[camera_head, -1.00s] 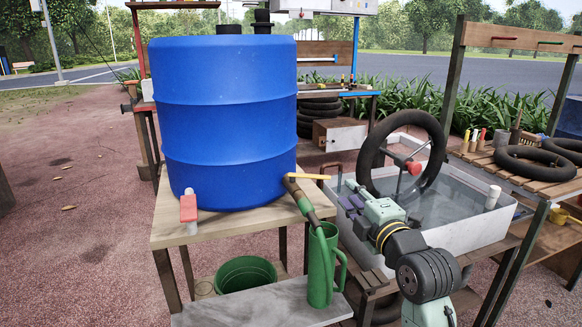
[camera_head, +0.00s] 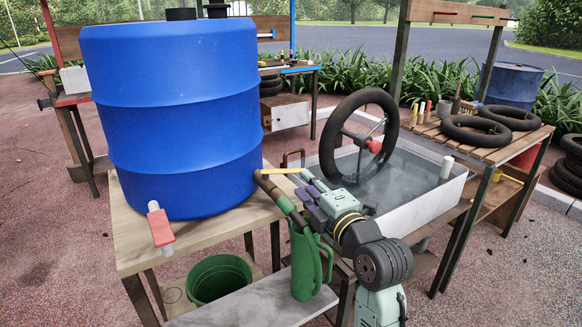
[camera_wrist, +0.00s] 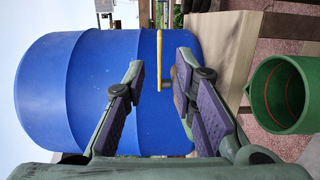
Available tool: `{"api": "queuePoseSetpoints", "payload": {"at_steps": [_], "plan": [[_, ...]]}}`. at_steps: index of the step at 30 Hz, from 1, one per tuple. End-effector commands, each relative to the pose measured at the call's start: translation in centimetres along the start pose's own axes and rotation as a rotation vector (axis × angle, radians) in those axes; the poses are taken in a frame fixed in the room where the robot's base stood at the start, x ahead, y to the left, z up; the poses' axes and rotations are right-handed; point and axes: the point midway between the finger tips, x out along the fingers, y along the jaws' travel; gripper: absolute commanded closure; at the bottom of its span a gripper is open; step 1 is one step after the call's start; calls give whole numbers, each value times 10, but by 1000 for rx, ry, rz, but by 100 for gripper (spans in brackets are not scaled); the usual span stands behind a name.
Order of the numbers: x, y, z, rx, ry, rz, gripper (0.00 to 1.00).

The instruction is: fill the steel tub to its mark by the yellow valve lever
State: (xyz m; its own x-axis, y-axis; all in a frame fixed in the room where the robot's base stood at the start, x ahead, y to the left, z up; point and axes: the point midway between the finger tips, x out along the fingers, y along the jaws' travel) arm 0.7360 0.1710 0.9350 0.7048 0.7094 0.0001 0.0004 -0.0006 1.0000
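The yellow valve lever (camera_head: 283,170) sits on a brown pipe at the right foot of the blue drum (camera_head: 172,110). In the wrist view the lever (camera_wrist: 159,62) stands in the gap between my finger pads, against the drum. My gripper (camera_head: 308,188) is open, its purple pads apart, just right of the lever; contact cannot be told. In the wrist view my gripper (camera_wrist: 163,85) holds nothing. The pale grey tub (camera_head: 428,208) to the right holds water and a black tyre on a wheel. I cannot make out a fill mark on it.
A green jug (camera_head: 304,265) stands below the pipe's green outlet. Tyres (camera_head: 477,132) lie on the right bench.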

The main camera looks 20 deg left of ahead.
Motion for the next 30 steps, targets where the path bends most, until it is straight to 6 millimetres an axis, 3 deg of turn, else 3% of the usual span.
{"api": "queuePoseSetpoints", "payload": {"at_steps": [6, 12, 24, 30], "plan": [[44, 3, -1, 0, 3, -2, 75], [68, 2, -1, 0, 2, -1, 75], [74, 0, 0, -1, 1, 1, 76], [74, 0, 0, -1, 0, 0, 89]]}}
